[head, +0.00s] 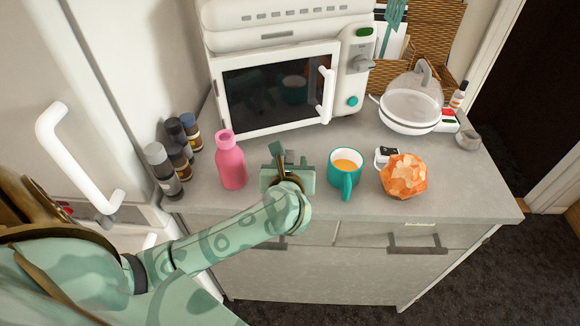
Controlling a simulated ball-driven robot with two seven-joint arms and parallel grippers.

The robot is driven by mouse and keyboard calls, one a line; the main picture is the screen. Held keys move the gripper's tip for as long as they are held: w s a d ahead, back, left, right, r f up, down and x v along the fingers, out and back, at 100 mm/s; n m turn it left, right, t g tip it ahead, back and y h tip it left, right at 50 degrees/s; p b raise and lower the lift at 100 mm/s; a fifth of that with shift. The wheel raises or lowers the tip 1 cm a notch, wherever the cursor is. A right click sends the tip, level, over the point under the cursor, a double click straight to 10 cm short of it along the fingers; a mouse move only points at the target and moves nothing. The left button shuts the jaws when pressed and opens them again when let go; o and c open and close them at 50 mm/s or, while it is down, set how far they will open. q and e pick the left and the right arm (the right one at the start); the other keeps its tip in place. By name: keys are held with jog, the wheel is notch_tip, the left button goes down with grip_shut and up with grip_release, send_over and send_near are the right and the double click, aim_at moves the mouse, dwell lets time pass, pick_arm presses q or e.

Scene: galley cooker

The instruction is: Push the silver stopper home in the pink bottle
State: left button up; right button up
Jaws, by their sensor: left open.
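The pink bottle (231,164) stands upright on the grey counter, left of the middle, in front of the microwave. Its pink neck is at the top, and I cannot make out a silver stopper in or on it. The stopper may be hidden by my left gripper or too small to tell. My left gripper (287,166) is open, just right of the bottle and apart from it. Its green fingers are over the counter, between the bottle and a teal mug. I cannot see anything held in them. My right gripper is not in view.
The teal mug (345,169) holds an orange drink, beside a crumpled orange object (403,175). Several dark jars (163,169) stand left of the bottle. The microwave (279,85) is behind. A white strainer bowl (411,104) and a small metal cup (467,139) are at right.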

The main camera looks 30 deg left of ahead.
pick_arm(q)
jog(key=shift+w+a+f, duration=0.1)
jog(key=shift+w+a, duration=0.05)
jog(key=shift+w, duration=0.1)
grip_shut()
